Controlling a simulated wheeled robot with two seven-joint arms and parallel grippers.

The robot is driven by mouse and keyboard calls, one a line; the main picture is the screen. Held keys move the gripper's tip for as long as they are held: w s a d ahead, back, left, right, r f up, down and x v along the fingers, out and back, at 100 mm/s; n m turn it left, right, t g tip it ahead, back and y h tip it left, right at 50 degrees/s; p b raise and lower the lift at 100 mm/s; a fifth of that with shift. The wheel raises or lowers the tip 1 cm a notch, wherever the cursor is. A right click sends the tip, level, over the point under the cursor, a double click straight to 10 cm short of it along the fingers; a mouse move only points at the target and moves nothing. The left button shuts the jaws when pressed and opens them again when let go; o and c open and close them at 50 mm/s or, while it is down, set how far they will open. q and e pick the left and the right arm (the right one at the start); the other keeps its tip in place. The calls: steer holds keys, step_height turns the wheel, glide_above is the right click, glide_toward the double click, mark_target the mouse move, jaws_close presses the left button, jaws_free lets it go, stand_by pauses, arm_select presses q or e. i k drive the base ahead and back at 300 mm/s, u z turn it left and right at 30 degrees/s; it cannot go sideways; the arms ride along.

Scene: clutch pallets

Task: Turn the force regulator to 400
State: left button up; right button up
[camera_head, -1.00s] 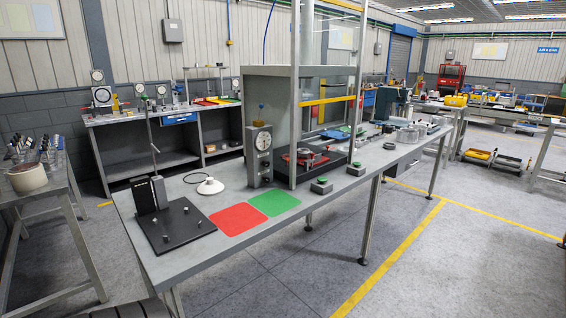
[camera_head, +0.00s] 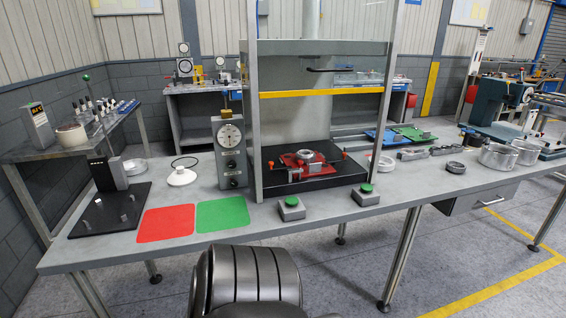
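The force regulator (camera_head: 231,152) is a grey upright box with a round white dial (camera_head: 230,135) on its upper front. Dark knobs (camera_head: 231,166) sit on its face below the dial, and a brass-coloured fitting stands on top. It stands on the workbench just left of the press frame. The dial's reading and the knob markings are too small to read. Neither my left nor my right gripper shows in the view.
The press (camera_head: 322,95) has a yellow bar and a red fixture on a black base. Two green-button boxes (camera_head: 291,208) (camera_head: 365,195) sit at the bench front. Red (camera_head: 166,223) and green (camera_head: 222,213) mats and a black stand plate (camera_head: 110,211) lie left. Metal rings lie right.

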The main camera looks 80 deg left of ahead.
mark_target(232, 164)
steer(key=i, duration=1.1)
steer(key=u, duration=1.65)
